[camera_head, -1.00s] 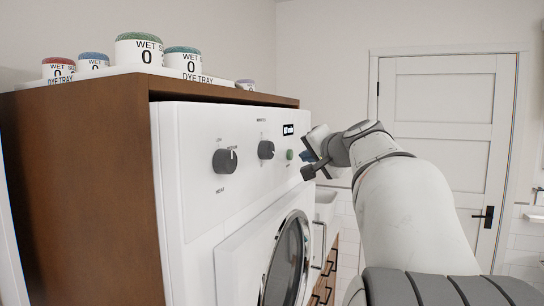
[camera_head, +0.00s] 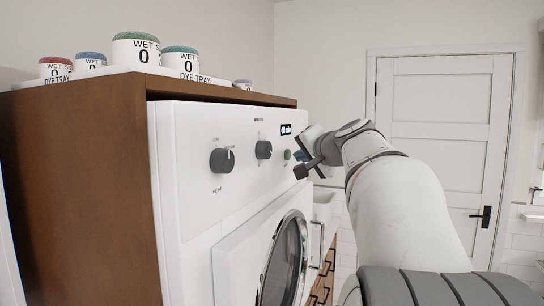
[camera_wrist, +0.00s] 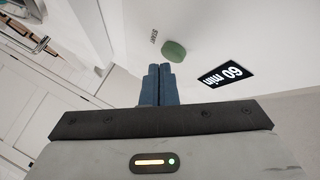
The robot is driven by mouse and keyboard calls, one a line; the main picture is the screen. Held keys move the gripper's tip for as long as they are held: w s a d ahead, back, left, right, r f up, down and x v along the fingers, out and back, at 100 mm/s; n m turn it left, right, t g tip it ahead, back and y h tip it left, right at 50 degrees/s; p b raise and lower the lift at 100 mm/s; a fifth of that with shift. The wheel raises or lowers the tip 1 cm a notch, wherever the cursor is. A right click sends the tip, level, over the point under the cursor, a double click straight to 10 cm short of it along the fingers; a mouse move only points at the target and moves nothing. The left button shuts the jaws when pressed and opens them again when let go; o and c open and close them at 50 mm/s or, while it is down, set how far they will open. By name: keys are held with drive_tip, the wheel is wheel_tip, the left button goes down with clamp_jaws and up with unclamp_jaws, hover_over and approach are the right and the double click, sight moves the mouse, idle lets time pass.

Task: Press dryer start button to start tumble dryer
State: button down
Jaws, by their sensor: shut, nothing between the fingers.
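The white tumble dryer (camera_head: 195,150) stands in a brown wooden surround, with its control panel facing right. The green start button (camera_head: 287,154) is on the panel below the small display (camera_head: 286,129). In the wrist view the green button (camera_wrist: 173,51) lies just beyond the blue fingertips, and the display (camera_wrist: 228,73) reads "60 min". My gripper (camera_head: 300,157) is shut and empty, with its fingers together (camera_wrist: 158,72) close to the button. I cannot tell whether the tips touch it.
Two dark knobs (camera_head: 222,161) (camera_head: 264,150) stick out of the panel left of the button. The round door (camera_head: 287,262) is below. Several labelled jars (camera_head: 136,49) stand on top. A white door (camera_head: 442,150) is at the back right.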

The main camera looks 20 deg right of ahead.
drive_tip(key=shift+w+a, duration=0.3)
drive_tip(key=shift+w, duration=0.1)
idle(0.6)
drive_tip(key=shift+s+d+b, duration=0.6)
drive_tip(key=shift+s, duration=0.1)
drive_tip(key=s+d+b, duration=0.2)
drive_tip(key=s+d, duration=0.2)
drive_tip(key=shift+s+b, duration=0.25)
drive_tip(key=shift+b, duration=0.05)
drive_tip(key=shift+f, duration=0.1)
idle(0.9)
